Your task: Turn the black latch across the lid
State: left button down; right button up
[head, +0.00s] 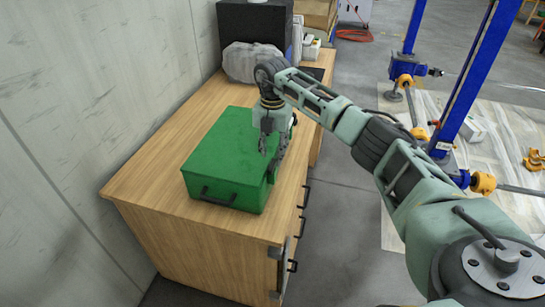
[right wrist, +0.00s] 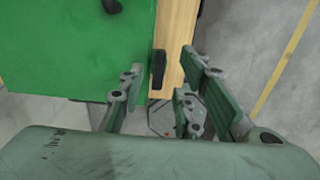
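A green box (head: 225,155) with its lid shut stands on a wooden cabinet. My right gripper (head: 270,160) points down at the right edge of its lid. In the right wrist view, a short black piece that looks like the latch (right wrist: 158,68) lies along the edge of the green lid (right wrist: 70,50). The open fingers of my right gripper (right wrist: 165,74) are on either side of it, with a gap visible; I cannot tell how deep they reach. In the head view my gripper hides this piece. My left gripper is not in view.
A black handle (head: 218,197) is on the box's front. A grey wrapped bundle (head: 251,62) and a black case (head: 254,25) stand behind the box. Bare wooden top (head: 150,170) lies left of it. Blue posts (head: 462,75) with yellow fittings stand on the floor at right.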

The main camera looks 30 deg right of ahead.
aim_at(273, 162)
jog(key=shift+f, duration=1.85)
grip_shut()
